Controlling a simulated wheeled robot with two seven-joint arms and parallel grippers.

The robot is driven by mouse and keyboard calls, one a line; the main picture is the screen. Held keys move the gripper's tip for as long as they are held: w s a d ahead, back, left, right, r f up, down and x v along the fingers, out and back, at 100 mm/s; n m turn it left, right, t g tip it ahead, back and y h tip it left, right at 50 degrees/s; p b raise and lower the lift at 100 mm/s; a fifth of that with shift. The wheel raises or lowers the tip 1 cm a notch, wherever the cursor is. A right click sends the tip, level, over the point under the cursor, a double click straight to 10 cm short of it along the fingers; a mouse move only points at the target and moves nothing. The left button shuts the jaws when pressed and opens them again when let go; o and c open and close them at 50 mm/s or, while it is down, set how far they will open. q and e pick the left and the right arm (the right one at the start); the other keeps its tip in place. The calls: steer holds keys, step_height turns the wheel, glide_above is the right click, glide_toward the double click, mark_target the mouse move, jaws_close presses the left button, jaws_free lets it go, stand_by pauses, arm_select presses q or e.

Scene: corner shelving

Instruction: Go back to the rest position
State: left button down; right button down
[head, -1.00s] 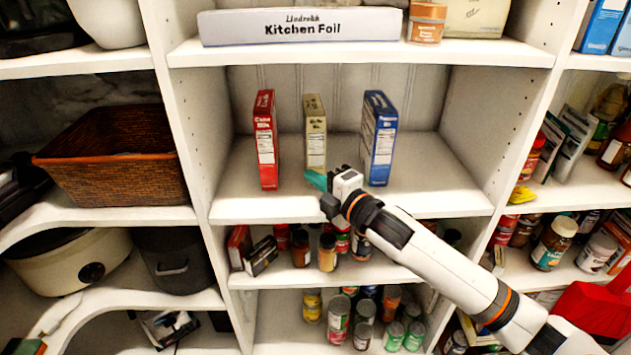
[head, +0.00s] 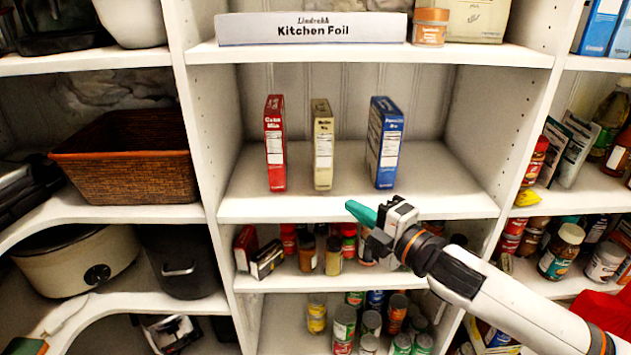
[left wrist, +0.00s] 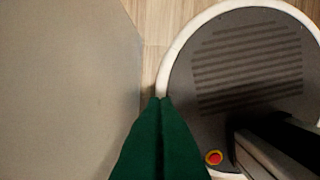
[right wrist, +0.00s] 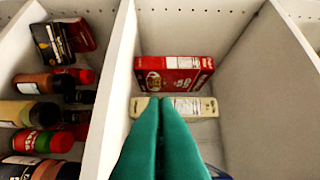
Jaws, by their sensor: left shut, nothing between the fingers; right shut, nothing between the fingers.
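My right gripper (head: 350,206) has teal fingers. In the head view it is in front of the middle shelf's front edge, lower right of the beige box, with its arm coming in from the lower right. Its fingers are shut and empty, also in the right wrist view (right wrist: 160,100). My left gripper (left wrist: 161,100) shows in the left wrist view with its dark green fingers pressed together and nothing between them. It points down over the floor beside a round grey base with a white rim, which looks like mine.
A red box (head: 275,145), a beige box (head: 322,147) and a blue box (head: 384,145) stand upright, apart, on the middle shelf (head: 420,205). Jars and cans crowd the shelves below. A wicker basket (head: 125,180) sits left. Vertical shelf panels (head: 198,130) flank the bay.

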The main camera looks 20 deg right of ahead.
steer(key=s+f+m+g+h, duration=0.2)
steer(key=s+f+m, duration=0.15)
steer(key=f, duration=0.25)
steer(key=s+a+f+m+g+h, duration=0.1)
steer(key=s+f+m+g+h, duration=0.15)
steer(key=f+m, duration=0.35)
steer(key=s+f+m+g+h, duration=0.1)
steer(key=s+f+m, duration=0.25)
steer(key=f, duration=0.35)
steer(key=s+a+f+m+g+h, duration=0.1)
steer(key=s+f+m+g, duration=0.35)
steer(key=s, duration=0.45)
steer(key=s+a+f+m+g, duration=0.1)
steer(key=s+f+m+g, duration=0.2)
steer(key=s+f, duration=0.4)
step_height(320, 180, down, 26)
steer(key=s+g, duration=0.1)
steer(key=s, duration=0.2)
steer(key=s+d+f+g, duration=0.1)
steer(key=s+d+f, duration=0.2)
steer(key=s+f, duration=1.1)
steer(key=shift+s+d+f+g, duration=0.2)
steer(key=shift+s+g, duration=0.1)
steer(key=shift+s, duration=0.5)
steer(key=shift+n, duration=0.25)
